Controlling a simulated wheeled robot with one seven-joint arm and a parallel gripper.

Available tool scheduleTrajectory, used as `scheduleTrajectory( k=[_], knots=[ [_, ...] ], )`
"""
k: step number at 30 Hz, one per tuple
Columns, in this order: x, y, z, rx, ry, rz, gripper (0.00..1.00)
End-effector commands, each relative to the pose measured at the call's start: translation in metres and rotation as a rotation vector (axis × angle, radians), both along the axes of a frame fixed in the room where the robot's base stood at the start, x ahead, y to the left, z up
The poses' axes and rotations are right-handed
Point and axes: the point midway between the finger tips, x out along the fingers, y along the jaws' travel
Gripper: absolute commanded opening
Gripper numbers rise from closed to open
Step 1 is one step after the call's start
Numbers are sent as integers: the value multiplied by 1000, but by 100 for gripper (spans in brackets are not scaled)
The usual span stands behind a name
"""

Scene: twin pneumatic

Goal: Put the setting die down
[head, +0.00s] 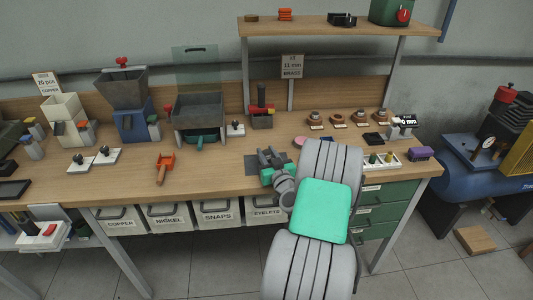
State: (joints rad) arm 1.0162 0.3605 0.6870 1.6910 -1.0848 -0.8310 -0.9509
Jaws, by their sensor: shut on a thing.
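My gripper (271,158) is low over the middle front of the workbench (217,180), just above or at a dark mat (251,165). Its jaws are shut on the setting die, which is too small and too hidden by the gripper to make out. I cannot tell whether the die touches the surface below. My grey and green arm reaches in from the lower right and covers part of the bench front.
Left of the gripper lies an orange-handled scoop (163,167). Behind it stands a red-handled press (262,108). A white tray (391,161) with small parts lies to the right. Small white-based pieces (104,154) stand farther left. Bare bench shows between scoop and mat.

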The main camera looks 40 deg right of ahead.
Motion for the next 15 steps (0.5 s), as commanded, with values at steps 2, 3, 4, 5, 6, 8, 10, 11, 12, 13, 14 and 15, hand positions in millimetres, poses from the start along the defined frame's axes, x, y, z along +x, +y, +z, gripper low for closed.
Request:
scheduleTrajectory(
  k=[2, 3, 4, 5, 6, 8, 10, 11, 12, 13, 14, 15],
  knots=[
    [0, 0, 1, -1, -2, 0, 0],
    [0, 0, 0, -1, -2, 0, 0],
    [0, 0, -1, -1, -2, 0, 0],
    [0, 0, -2, -1, -2, 0, 0],
    [0, 0, -3, -1, -2, 0, 0],
    [0, 0, -3, 1, 1, 0, 32],
    [0, 0, -3, 1, 1, 0, 38],
    [0, 0, -3, 1, 1, 0, 40],
    [0, 0, -3, 1, 1, 0, 44],
    [0, 0, -3, 1, 1, 0, 46],
    [0, 0, -3, 1, 1, 0, 49],
    [0, 0, -3, 1, 1, 0, 52]
  ],
)
